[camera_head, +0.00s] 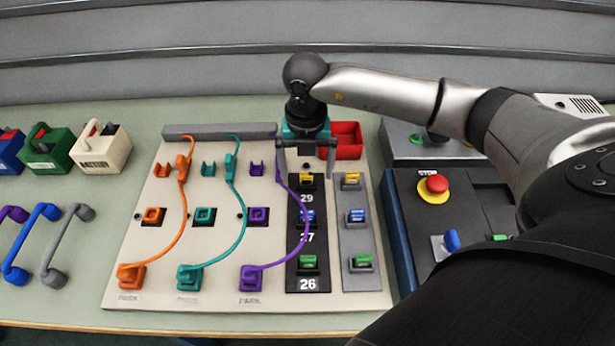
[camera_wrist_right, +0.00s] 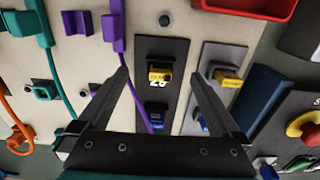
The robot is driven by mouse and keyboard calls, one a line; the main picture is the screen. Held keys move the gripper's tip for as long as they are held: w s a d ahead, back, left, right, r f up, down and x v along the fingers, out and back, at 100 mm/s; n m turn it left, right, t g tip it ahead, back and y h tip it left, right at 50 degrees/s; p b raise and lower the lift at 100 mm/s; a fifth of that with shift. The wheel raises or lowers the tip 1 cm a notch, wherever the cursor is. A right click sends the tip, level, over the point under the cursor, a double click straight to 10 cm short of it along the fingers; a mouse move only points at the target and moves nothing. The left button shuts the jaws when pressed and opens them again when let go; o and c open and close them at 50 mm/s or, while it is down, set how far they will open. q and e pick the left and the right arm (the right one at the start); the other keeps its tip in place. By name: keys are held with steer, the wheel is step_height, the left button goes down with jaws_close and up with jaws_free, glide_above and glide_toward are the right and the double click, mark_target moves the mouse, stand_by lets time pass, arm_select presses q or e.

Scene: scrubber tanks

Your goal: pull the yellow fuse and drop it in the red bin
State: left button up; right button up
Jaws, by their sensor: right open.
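One yellow fuse-like block (camera_head: 306,180) sits at the top of the black strip, above the number 29. A second yellow block (camera_head: 351,179) sits at the top of the grey strip to its right. My right gripper (camera_head: 307,168) is open and empty, pointing down over the top of the black strip. In the wrist view the black strip's yellow block (camera_wrist_right: 160,73) shows between the open fingertips (camera_wrist_right: 160,76); I cannot tell the height gap. The red bin (camera_head: 348,139) stands behind the panel, partly hidden by the gripper. My left gripper is out of view.
Blue (camera_head: 307,217) and green (camera_head: 308,262) blocks sit below on the black strip. A purple cable (camera_head: 305,225) runs close along its left side. A control box with a red stop button (camera_head: 433,185) stands at right. Handled boxes (camera_head: 103,148) stand at far left.

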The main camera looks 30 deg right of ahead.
mark_target(306, 174)
step_height(306, 174, up, 13)
steer(key=p, duration=0.1)
steer(key=shift+f, duration=0.1)
stand_by(0.5)
